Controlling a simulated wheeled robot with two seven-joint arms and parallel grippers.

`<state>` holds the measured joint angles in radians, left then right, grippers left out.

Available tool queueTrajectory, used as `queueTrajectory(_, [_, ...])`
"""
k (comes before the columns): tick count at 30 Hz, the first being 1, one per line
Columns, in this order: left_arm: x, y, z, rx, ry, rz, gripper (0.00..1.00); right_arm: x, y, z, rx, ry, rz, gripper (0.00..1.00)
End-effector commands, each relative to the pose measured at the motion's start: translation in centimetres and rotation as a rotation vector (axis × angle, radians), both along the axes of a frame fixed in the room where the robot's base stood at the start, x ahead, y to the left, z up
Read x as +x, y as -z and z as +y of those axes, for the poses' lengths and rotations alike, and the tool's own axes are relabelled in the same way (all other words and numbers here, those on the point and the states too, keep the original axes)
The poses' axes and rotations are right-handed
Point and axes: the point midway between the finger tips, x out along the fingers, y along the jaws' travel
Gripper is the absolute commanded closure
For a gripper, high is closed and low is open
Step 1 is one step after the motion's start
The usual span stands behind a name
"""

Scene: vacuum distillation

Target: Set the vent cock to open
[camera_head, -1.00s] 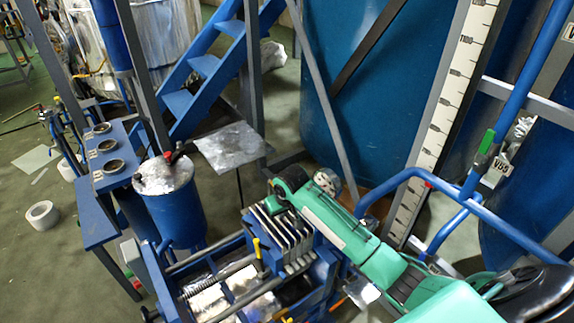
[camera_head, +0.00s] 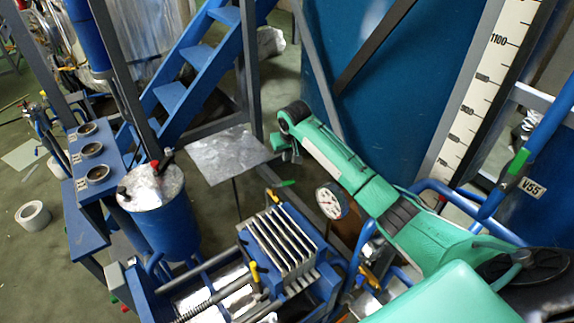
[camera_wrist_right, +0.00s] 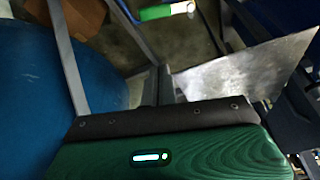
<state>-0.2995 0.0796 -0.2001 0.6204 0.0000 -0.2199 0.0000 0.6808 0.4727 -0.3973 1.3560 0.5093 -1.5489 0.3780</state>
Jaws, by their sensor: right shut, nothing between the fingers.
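My right gripper (camera_head: 287,156) hangs from the end of the green arm in the head view, small and partly hidden by the wrist. It is shut and empty. Just below it, apart from it in the picture, a short green handle (camera_head: 285,183) sticks out near the plate stack. A green handle (camera_wrist_right: 167,11) also shows at the top of the right wrist view, beyond the gripper's housing. I cannot tell whether this handle is the vent cock, and no label on it is readable. A red and black handle (camera_head: 162,162) sits on the blue drum's lid. My left gripper is not in view.
A metal plate on a post (camera_head: 228,155) stands left of the gripper. A large blue tank (camera_head: 370,90) is behind. A green-handled valve by the V55 tag (camera_head: 532,187) is at right.

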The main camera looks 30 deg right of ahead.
Motion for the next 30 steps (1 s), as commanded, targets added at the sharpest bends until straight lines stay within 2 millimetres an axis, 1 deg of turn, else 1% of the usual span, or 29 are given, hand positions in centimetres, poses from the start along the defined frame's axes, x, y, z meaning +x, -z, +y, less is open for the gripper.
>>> queueTrajectory(4, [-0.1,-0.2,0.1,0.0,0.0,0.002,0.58,0.2,0.4,0.0,0.0,0.0,0.001,1.0])
queueTrajectory(7, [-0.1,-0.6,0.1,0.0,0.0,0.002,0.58,0.5,1.4,0.0,0.0,0.0,0.003,1.0])
queueTrajectory(15, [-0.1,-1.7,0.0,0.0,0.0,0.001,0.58,2.0,5.6,-0.2,0.002,0.001,0.003,1.0])
queueTrajectory(24, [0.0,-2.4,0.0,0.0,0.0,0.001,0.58,3.2,9.4,-0.3,0.001,0.0,0.001,1.0])
queueTrajectory(27, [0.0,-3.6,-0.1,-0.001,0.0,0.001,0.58,2.0,9.1,-0.3,-0.001,-0.002,0.001,1.0])
queueTrajectory(30, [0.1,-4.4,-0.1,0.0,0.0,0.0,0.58,0.9,9.1,-0.2,-0.002,-0.003,0.001,1.0])
